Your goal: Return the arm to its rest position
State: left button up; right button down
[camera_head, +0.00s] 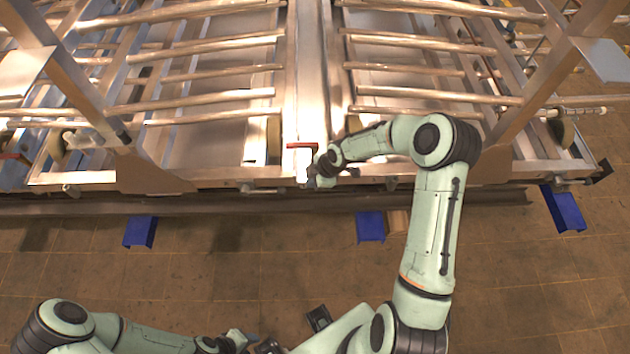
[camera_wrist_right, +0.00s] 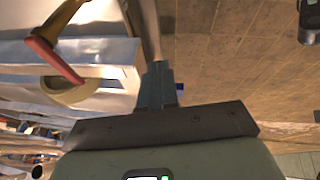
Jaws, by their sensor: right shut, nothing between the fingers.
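My right arm (camera_head: 430,220) reaches up from the bottom and bends left at its elbow. Its gripper (camera_head: 310,178) is at the front edge of the metal frame, near the central beam. It is shut and empty. The right wrist view shows its closed fingers (camera_wrist_right: 157,88) pointing up the picture. A small red handle (camera_head: 300,145) sits just above the gripper in the head view. The handle (camera_wrist_right: 58,60) is left of the fingers, apart from them, in the wrist view. My left arm (camera_head: 150,338) lies low at bottom left. Its gripper (camera_head: 245,338) is partly seen and its fingers are unclear.
The metal frame (camera_head: 230,190) with rows of pipes (camera_head: 210,80) fills the upper half. A dark rail (camera_head: 250,203) runs along its front. Blue blocks (camera_head: 141,231) stand on the tiled floor (camera_head: 250,260) below.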

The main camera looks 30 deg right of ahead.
jog(key=shift+a, duration=0.1)
dwell(0.3)
jog(key=s+a+f+m+g+y, duration=0.2)
jog(key=s+a+f+m+g, duration=0.1)
jog(key=s+a+f+m, duration=1)
jog(key=s+m, duration=0.1)
jog(key=s, duration=0.6)
jog(key=s+a+m+g+h, duration=0.1)
jog(key=s+a+m, duration=0.1)
jog(key=s, duration=0.6)
jog(key=shift+s+f+m+g, duration=0.15)
jog(key=shift+f+m+g, duration=0.2)
jog(key=shift+m, duration=0.25)
